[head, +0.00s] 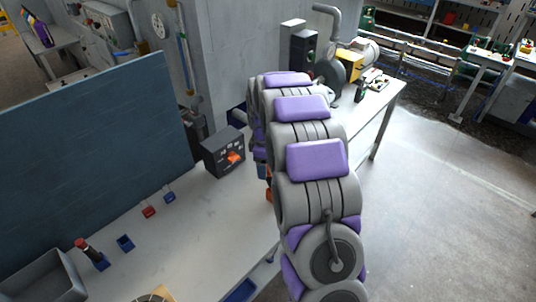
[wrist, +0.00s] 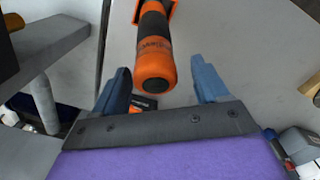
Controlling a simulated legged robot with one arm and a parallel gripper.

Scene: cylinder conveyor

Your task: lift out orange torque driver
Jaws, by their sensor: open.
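The orange and black torque driver (wrist: 154,50) shows in the wrist view at the top centre, its rounded orange end toward me and its far end cut off by the top edge. My gripper (wrist: 165,82) is open, with one blue-grey finger to the left of the driver and one to the right. The driver's near end lies between the fingers in the picture; I see no contact. In the head view my arm (head: 317,160) hides the gripper and most of the area around it.
The grey workbench (head: 205,200) holds a dark box (head: 223,151) with an orange item, small blue and red holders, and a grey bin (head: 45,280). A blue panel (head: 100,150) stands behind. A grinder (head: 328,72) and other equipment stand at the far end. Open floor lies right.

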